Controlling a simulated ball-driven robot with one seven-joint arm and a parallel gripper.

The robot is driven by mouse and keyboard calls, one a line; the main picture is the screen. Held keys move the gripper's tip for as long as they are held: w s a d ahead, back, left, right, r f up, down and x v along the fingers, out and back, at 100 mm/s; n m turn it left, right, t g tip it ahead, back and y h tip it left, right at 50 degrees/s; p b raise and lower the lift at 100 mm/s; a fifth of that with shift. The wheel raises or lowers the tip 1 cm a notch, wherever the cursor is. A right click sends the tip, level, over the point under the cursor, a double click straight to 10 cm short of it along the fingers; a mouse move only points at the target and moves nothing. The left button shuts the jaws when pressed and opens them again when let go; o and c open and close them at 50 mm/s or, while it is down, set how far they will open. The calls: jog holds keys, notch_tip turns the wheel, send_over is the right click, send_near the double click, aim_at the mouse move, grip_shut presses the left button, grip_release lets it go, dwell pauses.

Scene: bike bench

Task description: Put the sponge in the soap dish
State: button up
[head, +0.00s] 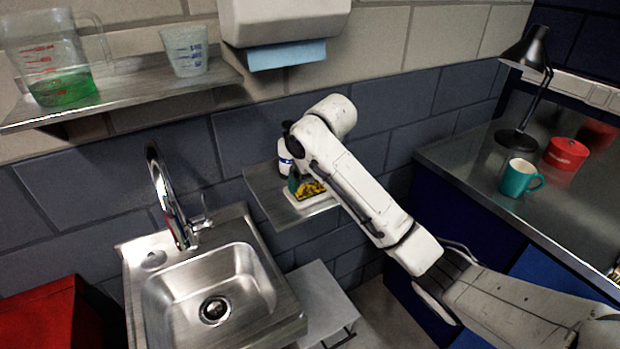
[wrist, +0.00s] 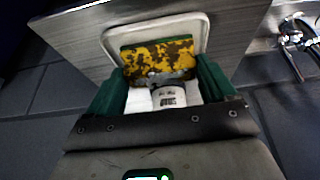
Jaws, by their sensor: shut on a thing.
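The sponge (wrist: 157,56), yellow with dark stains and a green layer along one edge, is between the green fingers of my gripper (wrist: 160,76). My gripper is shut on it. The white soap dish (wrist: 203,24) shows around the sponge's far side in the wrist view. In the head view the sponge (head: 313,189) appears within or just above the soap dish (head: 318,200), on a small metal wall shelf. I cannot tell whether the sponge touches the dish floor. My wrist and fingers hide part of both.
The sink (head: 165,300) and tap (head: 168,195) are to the left. A teal mug (head: 518,179), red tin (head: 566,153) and lamp (head: 530,50) stand on the right bench.

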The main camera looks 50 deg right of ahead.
jog(key=shift+f, duration=0.1)
jog(key=o, duration=0.8)
jog(key=shift+o, duration=0.2)
jog(key=shift+r, duration=0.4)
jog(key=p+v, duration=0.4)
jog(key=v, duration=0.7)
jog(key=shift+s+r, duration=0.2)
jog(key=shift+s, duration=0.05)
jog(key=shift+a, duration=0.15)
